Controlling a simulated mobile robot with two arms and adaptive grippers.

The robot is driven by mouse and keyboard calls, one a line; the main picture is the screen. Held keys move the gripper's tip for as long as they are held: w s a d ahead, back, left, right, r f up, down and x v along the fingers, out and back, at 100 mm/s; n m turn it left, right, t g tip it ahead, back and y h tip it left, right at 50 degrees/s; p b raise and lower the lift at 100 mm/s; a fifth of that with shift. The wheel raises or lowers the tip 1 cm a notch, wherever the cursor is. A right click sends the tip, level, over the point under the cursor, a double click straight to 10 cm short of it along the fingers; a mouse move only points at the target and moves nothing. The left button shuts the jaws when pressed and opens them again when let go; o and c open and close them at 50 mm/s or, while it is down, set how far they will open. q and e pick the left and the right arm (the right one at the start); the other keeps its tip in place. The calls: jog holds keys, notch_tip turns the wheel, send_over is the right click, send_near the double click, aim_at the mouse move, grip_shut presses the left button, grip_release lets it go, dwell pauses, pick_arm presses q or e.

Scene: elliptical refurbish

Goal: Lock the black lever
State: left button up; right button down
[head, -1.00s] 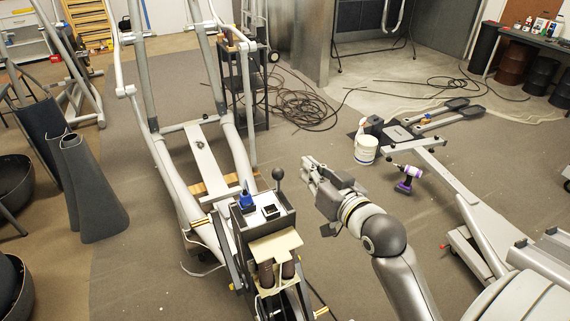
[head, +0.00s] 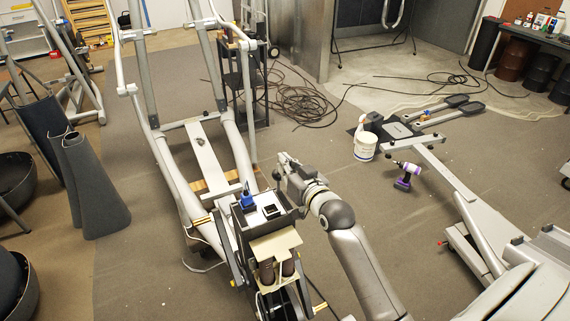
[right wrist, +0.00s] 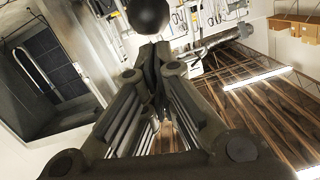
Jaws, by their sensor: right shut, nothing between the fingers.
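The black lever (head: 277,176) has a round ball knob and stands at the right side of the dark box on the elliptical's frame. In the right wrist view the black ball knob (right wrist: 150,14) shows just beyond the tips of my right gripper (right wrist: 153,52). The fingers are closed together with nothing between them. I cannot tell whether they touch the knob. My left gripper is not in view.
The box (head: 268,215) carries a blue part (head: 247,200) on top. The elliptical's pale rails stand behind it. A white bucket (head: 365,146) and a purple drill (head: 405,175) are on the floor to the right.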

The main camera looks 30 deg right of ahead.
aim_at(278, 178)
jog(key=shift+f, duration=0.1)
notch_tip(278, 178, down, 3)
jog(key=shift+f+b, duration=0.1)
jog(key=shift+b, duration=0.6)
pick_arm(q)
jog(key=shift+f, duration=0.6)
